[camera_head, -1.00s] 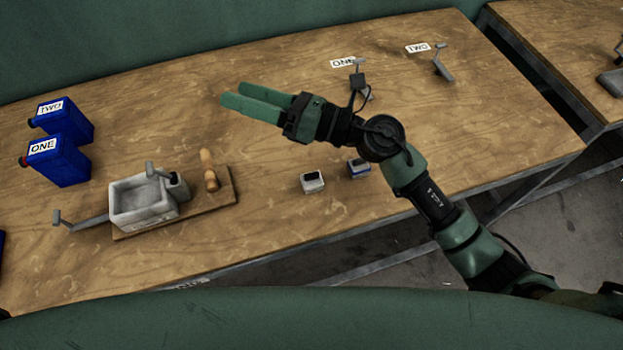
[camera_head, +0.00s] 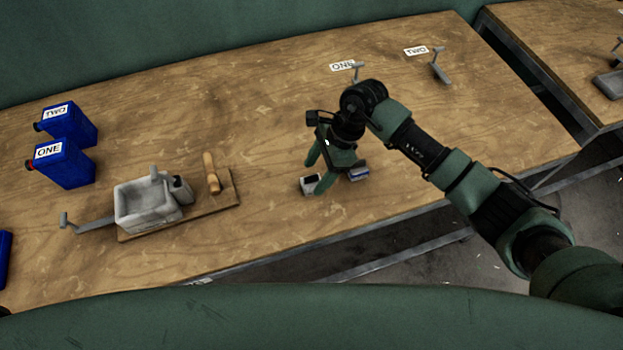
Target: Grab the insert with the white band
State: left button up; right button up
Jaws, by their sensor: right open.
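Two small dark-topped inserts sit side by side near the front edge of the wooden table. The left insert (camera_head: 308,187) has a white band, and the right insert (camera_head: 359,174) has a blue band. My right gripper (camera_head: 317,177) points down over the white-banded insert, with its green fingers spread and nothing held between them. One finger hides part of the right side of this insert. I cannot tell whether the finger touches it. The blue-banded insert is just right of the gripper. My left gripper is out of view.
A grey press (camera_head: 143,201) with a lever and a wooden-handled tool (camera_head: 211,173) sit on a board to the left. Blue containers labelled ONE (camera_head: 66,170) and TWO (camera_head: 70,127) stand farther left. Small levers stand by the labels at the back. The middle of the table is clear.

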aim_at(315, 176)
jog(key=shift+p+x, duration=0.4)
jog(key=shift+x, duration=1.3)
jog(key=shift+s, duration=0.15)
jog(key=shift+c, duration=0.3)
jog(key=shift+r, duration=0.1)
grip_shut()
jog(key=shift+r, duration=0.15)
